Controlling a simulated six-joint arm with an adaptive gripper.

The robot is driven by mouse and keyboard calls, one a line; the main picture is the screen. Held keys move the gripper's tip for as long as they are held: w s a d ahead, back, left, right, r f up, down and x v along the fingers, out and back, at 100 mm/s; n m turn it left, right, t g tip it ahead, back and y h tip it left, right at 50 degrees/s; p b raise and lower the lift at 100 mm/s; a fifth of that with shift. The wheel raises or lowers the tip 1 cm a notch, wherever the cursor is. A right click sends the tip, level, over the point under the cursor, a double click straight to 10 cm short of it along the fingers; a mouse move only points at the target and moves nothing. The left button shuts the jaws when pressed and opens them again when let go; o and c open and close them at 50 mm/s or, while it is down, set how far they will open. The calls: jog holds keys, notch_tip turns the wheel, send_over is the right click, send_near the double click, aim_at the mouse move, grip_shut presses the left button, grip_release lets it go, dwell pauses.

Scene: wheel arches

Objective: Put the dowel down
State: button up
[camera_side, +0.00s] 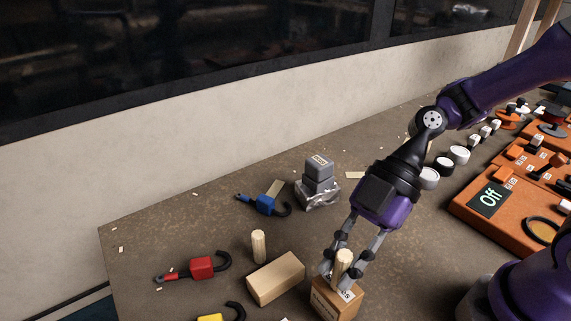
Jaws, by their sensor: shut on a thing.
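A pale wooden dowel (343,260) stands upright between the fingers of my gripper (343,264), which is shut on it. The dowel is just above or on a small cardboard box (338,301) with dark lettering on it; I cannot tell whether its bottom end touches the box. A second pale dowel (258,246) stands upright on the table to the left, apart from my gripper.
A plain wooden block (276,279) lies left of the box. Red (202,268), blue (263,204) and yellow (211,318) hooked straps lie around it. Grey blocks (318,172) stand behind. An orange control panel (505,205) is at the right. The left table surface is mostly clear.

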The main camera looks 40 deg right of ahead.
aim_at(348, 254)
jog(key=shift+f, duration=0.1)
jog(key=o, duration=0.8)
jog(key=v, duration=0.6)
jog(key=shift+d+r, duration=0.2)
jog(key=shift+r, duration=0.15)
jog(key=d+r+m+t+h, duration=0.1)
jog(key=d+m+t+h, duration=0.1)
jog(key=m, duration=0.4)
jog(key=d+r+m+t+h, duration=0.1)
jog(key=d+m+t+h, duration=0.1)
jog(key=d+m+h, duration=0.2)
jog(key=d+r+m+t+h, duration=0.1)
jog(key=d+m+t+h, duration=0.1)
jog(key=d+m, duration=0.4)
jog(key=shift+w+d+m+t+h, duration=0.2)
jog(key=shift+m+h, duration=0.1)
jog(key=shift+m, duration=0.55)
jog(key=shift+w+d+m+t+h, duration=0.2)
jog(key=shift+m+h, duration=0.1)
jog(key=shift+m, duration=0.55)
